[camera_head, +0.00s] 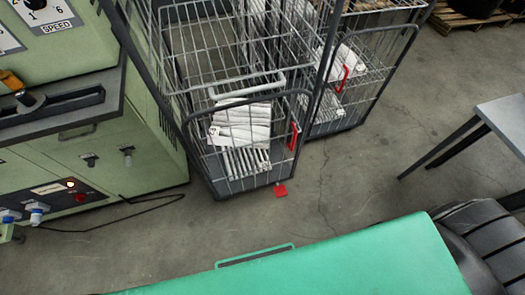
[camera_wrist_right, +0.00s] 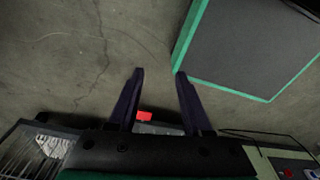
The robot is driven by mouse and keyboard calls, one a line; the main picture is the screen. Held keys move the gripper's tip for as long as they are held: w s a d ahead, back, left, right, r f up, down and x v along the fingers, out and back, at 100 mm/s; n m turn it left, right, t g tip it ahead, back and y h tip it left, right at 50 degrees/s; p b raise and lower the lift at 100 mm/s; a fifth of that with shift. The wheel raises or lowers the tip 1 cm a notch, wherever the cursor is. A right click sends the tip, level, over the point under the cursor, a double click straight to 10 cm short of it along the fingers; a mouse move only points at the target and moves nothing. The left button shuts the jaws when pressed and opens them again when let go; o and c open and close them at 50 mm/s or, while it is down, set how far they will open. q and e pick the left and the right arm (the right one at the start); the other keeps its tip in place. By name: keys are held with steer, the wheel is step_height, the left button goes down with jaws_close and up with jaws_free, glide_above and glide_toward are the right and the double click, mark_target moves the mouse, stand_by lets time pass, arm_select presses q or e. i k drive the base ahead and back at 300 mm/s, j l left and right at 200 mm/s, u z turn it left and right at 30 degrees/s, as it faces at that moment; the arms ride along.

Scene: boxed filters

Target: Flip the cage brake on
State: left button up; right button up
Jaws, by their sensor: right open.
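The wire roll cage (camera_head: 292,163) stands on the concrete floor, with white pleated filters (camera_head: 243,130) inside. Its red brake pedal (camera_head: 280,190) sticks out low at the front right corner, close to the floor. In the right wrist view the red pedal (camera_wrist_right: 144,116) shows between the fingers, partly hidden by the gripper's body. My right gripper (camera_wrist_right: 159,74) is open and empty, its fingers apart; I see no contact with the pedal. Whether the pedal is up or down cannot be told. My left gripper is in neither view.
A second cage (camera_head: 386,79) with filters stands behind to the right. A green machine (camera_head: 110,160) is close to the left, with a black cable (camera_head: 130,213) on the floor. A grey table (camera_head: 505,120) stands at the right. The floor (camera_head: 345,180) right of the pedal is clear.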

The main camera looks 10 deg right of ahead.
mark_target(280, 191)
steer(key=k+l+z, duration=0.2)
steer(key=k, duration=0.25)
steer(key=k+l+z, duration=0.2)
steer(key=l, duration=0.3)
steer(key=i+l, duration=0.1)
steer(key=l, duration=0.35)
steer(key=i+l, duration=0.1)
steer(key=l, duration=0.35)
steer(key=i+l+z, duration=0.1)
steer(key=l, duration=0.35)
steer(key=i+l, duration=0.1)
steer(key=l, duration=0.35)
